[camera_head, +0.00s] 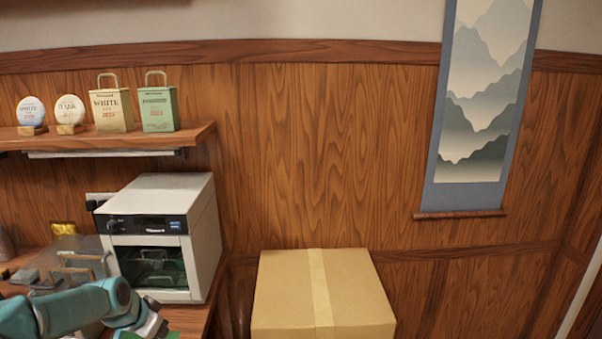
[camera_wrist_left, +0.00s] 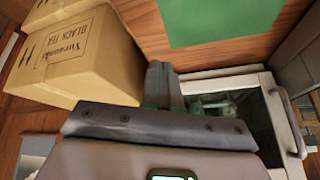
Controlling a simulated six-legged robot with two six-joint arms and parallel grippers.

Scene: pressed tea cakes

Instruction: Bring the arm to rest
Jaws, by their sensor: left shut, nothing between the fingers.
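My left gripper (camera_head: 155,325) is near the bottom edge there, in front of the white oven-like machine (camera_head: 201,225), and partly cut off. In the left wrist view the fingers of the left gripper (camera_wrist_left: 163,85) are together with nothing between them. My right gripper is not in view.
A taped cardboard box (camera_head: 285,290) stands right of the machine. A shelf (camera_head: 190,136) above holds tea packages and round cakes. A clear container (camera_head: 70,262) sits left of the machine. The wrist view shows a green mat (camera_wrist_left: 220,20) and a carton marked black tea (camera_wrist_left: 85,60).

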